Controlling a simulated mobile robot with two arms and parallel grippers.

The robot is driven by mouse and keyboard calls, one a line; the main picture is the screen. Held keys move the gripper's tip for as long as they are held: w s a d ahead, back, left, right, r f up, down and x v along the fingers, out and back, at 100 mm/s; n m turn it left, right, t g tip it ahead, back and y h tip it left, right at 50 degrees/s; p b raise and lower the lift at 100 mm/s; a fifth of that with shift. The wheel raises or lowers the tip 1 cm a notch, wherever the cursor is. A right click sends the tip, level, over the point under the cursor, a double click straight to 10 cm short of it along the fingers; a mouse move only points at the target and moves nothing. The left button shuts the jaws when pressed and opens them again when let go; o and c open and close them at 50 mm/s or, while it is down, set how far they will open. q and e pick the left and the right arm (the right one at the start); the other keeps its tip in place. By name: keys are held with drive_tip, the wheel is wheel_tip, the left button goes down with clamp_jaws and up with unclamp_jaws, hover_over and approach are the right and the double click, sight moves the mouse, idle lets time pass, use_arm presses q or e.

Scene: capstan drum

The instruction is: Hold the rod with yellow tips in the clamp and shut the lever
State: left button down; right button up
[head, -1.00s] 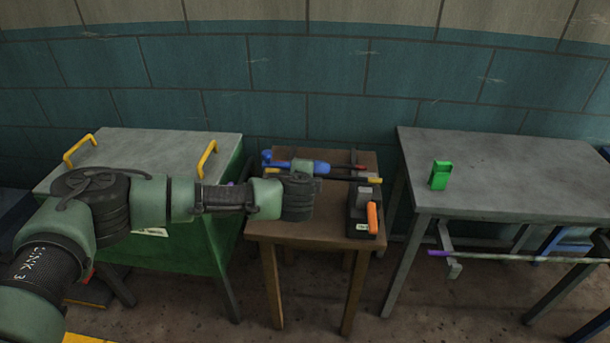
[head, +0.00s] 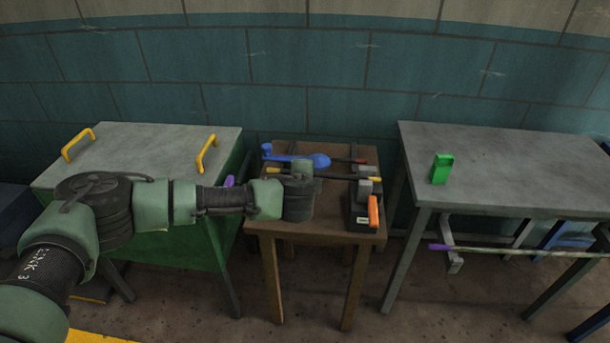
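The rod with yellow tips (head: 341,176) is dark and lies crosswise over the brown table. Its left yellow tip shows left of my wrist. Its right yellow tip is by the far end of the clamp (head: 353,217). I cannot tell whether the rod sits in the clamp's grey jaw or just behind it. The clamp has a black base and an orange lever (head: 373,211) at its near right side. My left arm reaches in from the left, and its wrist covers the middle of the rod. The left gripper's fingers are hidden behind the wrist. My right gripper is not in view.
A blue tool (head: 315,160) and a red-tipped dark rod (head: 345,160) lie at the back of the brown table (head: 330,234). A green box (head: 441,168) stands on the grey table at right. A purple-ended rod (head: 490,249) is below it. A green bin with yellow handles (head: 207,154) is at left.

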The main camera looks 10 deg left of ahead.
drive_tip(key=shift+r+p, duration=0.45)
drive_tip(key=shift+r, duration=0.05)
idle(0.5)
drive_tip(key=n+t, duration=1.7)
drive_tip(key=n, duration=1.7)
approach(374, 213)
drive_tip(key=w, duration=1)
drive_tip(key=shift+w+f, duration=0.1)
